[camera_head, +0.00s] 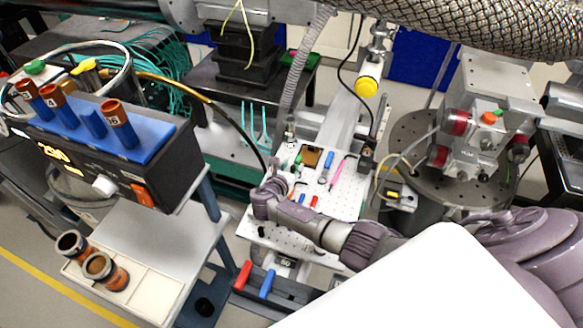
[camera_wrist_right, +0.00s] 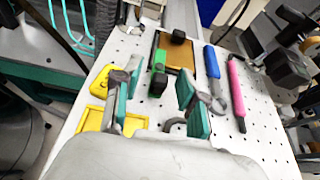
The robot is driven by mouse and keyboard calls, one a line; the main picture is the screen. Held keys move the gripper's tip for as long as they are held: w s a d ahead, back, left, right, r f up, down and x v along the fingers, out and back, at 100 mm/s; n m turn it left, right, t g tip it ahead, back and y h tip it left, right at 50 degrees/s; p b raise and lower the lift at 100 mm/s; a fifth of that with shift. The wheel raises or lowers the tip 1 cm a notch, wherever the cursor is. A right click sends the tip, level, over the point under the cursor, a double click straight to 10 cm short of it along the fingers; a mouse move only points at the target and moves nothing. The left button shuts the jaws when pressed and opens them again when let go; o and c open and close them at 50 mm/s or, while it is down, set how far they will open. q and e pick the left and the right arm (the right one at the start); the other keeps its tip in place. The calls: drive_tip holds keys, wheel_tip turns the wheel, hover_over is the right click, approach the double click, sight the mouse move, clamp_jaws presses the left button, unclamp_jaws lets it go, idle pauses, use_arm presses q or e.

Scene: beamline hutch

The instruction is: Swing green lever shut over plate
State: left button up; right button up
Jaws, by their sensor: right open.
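A small green lever (camera_wrist_right: 158,76) with dark ends stands upright beside the left edge of a copper-brown plate (camera_wrist_right: 182,56) in the right wrist view. The lever (camera_head: 298,160) and the plate (camera_head: 311,156) also show small on the white perforated board in the head view. My right gripper (camera_wrist_right: 155,98) is open, its teal pads apart and empty. In the wrist picture the lever appears between and beyond the fingertips; I see no contact. In the head view my right gripper (camera_head: 281,172) is above the board, left of the plate. My left gripper is not in view.
The perforated board (camera_head: 270,235) carries a blue-handled tool (camera_wrist_right: 212,62), a pink pen-like tool (camera_wrist_right: 237,88) and a yellow clamp-like part (camera_wrist_right: 101,84). A black knob (camera_wrist_right: 179,37) stands by the plate. A ribbed hose (camera_head: 298,85) hangs behind the board.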

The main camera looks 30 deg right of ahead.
drive_tip(key=v, duration=1.2)
idle(0.4)
